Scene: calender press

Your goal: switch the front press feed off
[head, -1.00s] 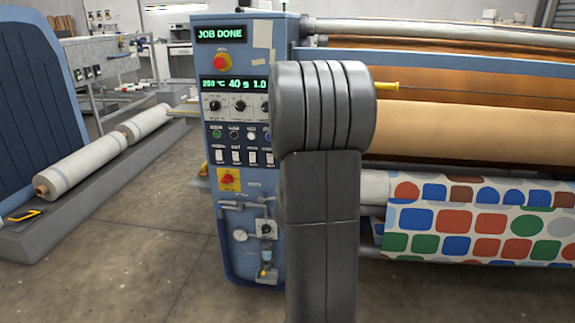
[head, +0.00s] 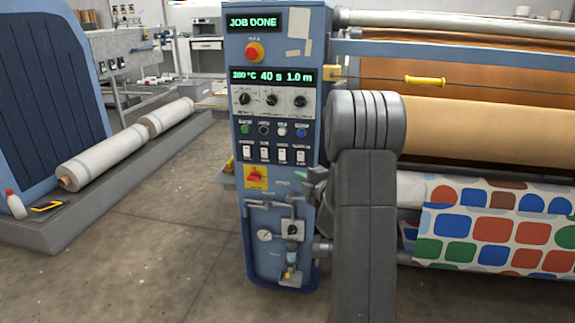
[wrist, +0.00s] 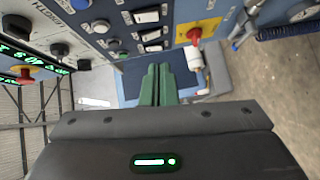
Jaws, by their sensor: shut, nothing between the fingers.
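The blue press control cabinet (head: 282,225) stands left of the roller press in the head view. It carries a row of several white rocker switches (head: 265,153) under a row of round buttons. The labels are too small to read, so I cannot tell which one is the front press feed. In the wrist view rocker switches (wrist: 148,15) show close by, above my gripper (wrist: 158,70). Its green fingers are shut together and empty, apart from the panel. In the head view only a bit of it shows beside my arm, at the cabinet's right edge.
A red emergency button (head: 255,52), a row of dials (head: 271,100) and a red rotary switch on a yellow plate (head: 256,177) share the panel. Pipes and a gauge (head: 264,236) sit below.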

